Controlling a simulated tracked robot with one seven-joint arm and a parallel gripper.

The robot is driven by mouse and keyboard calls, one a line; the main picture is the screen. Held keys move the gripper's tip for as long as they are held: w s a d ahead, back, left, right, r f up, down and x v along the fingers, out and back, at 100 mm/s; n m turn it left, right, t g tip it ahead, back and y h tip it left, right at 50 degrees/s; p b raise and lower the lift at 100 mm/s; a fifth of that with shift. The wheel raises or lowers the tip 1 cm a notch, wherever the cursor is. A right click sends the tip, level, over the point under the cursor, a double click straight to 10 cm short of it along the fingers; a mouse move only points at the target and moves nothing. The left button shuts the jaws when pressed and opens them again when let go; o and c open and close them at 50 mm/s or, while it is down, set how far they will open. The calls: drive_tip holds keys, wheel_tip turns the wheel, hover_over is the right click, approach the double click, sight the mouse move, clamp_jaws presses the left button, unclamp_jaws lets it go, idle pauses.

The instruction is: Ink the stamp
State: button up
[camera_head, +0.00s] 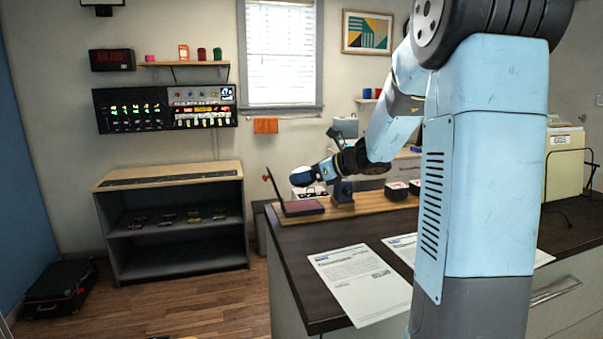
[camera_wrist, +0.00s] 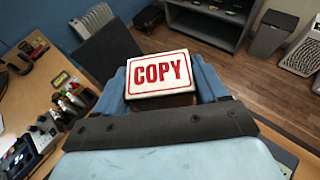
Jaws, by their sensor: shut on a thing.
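My gripper (camera_head: 318,172) is shut on a stamp with a white top, which reads COPY in red in the wrist view (camera_wrist: 159,73). The blue fingers (camera_wrist: 170,84) clasp it from both sides, and its underside is hidden. In the head view the stamp (camera_head: 302,178) appears above an open ink pad (camera_head: 304,208) with a dark red surface. The pad's dark lid (camera_head: 275,189) stands raised on its left. I cannot tell whether the stamp touches the pad.
The pad sits on a wooden board (camera_head: 373,203) on the dark counter (camera_head: 300,237). Other stamps (camera_head: 396,190) stand on the board to the right. A printed sheet (camera_head: 362,282) lies in front. A low shelf unit (camera_head: 175,255) stands at left, beyond open floor.

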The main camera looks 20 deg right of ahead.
sight(310, 183)
drive_tip(key=f, duration=0.3)
drive_tip(key=shift+a+f, duration=0.1)
drive_tip(key=shift+a, duration=0.25)
drive_tip(key=shift+f, duration=1.45)
drive_tip(key=shift+f, duration=0.25)
idle(0.4)
drive_tip(key=shift+r, duration=3.8)
